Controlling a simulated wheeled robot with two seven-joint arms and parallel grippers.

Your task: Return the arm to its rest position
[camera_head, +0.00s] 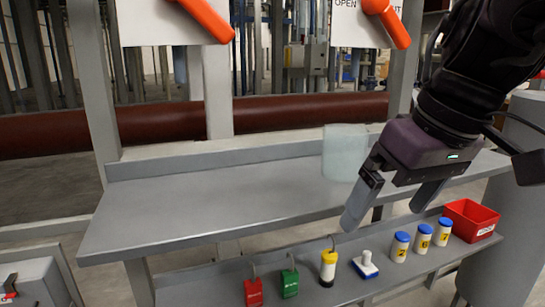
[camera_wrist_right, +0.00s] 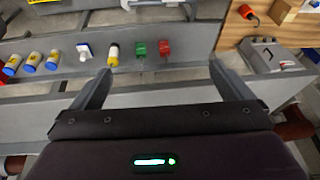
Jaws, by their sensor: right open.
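My right arm (camera_head: 478,62) comes in from the upper right in the head view. Its gripper (camera_head: 392,203) hangs over the right part of the upper grey shelf (camera_head: 230,205), fingers pointing down and apart, with nothing between them. In the right wrist view the same gripper (camera_wrist_right: 160,75) shows its two fingers spread wide and empty. My left gripper is not in view.
A pale translucent block (camera_head: 345,153) is just left of the gripper. Orange handles (camera_head: 387,22) are above. The upper shelf's left is clear.

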